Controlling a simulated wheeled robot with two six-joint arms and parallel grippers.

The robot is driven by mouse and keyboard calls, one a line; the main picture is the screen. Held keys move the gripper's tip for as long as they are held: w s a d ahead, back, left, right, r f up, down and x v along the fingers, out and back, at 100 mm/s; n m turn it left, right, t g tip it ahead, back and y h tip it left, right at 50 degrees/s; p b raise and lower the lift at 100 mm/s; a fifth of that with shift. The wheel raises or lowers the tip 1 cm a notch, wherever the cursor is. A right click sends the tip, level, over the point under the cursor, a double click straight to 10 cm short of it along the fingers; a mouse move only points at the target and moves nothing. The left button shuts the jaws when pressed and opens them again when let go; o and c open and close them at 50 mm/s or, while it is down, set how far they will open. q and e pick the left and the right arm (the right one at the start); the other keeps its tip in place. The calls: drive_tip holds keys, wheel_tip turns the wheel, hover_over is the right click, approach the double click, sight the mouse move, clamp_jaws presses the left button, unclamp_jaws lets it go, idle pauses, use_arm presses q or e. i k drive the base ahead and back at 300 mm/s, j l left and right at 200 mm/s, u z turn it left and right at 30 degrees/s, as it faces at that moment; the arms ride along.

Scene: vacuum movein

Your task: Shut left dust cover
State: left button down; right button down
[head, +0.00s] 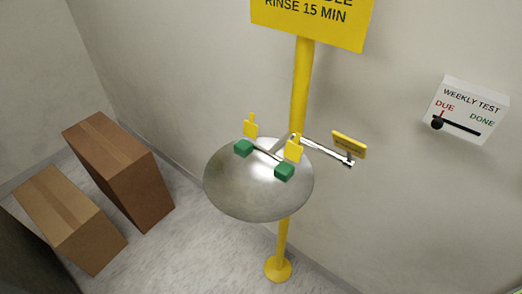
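An eyewash station with a round metal bowl (235,195) is mounted on a yellow post (301,85). Two green spray heads, the left (243,148) and the right (284,171), sit on a pipe over the bowl. The yellow left dust cover (250,126) stands upright behind the left head, leaving its green top uncovered. The yellow right dust cover (293,148) also stands upright by the right head. Neither of my grippers is in view.
A metal lever with a yellow push plate (349,144) sticks out right of the bowl. A weekly test box (464,110) is on the wall. Two cardboard boxes, one taller (120,170) and one shorter (65,220), stand at left. A yellow sign (314,18) hangs above.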

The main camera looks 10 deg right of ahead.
sight(250, 129)
drive_tip(key=i+j+z, duration=0.15)
drive_tip(key=i+j, duration=0.2)
drive_tip(key=i+j+z, duration=0.1)
drive_tip(key=i+j, duration=0.25)
drive_tip(key=j, duration=0.25)
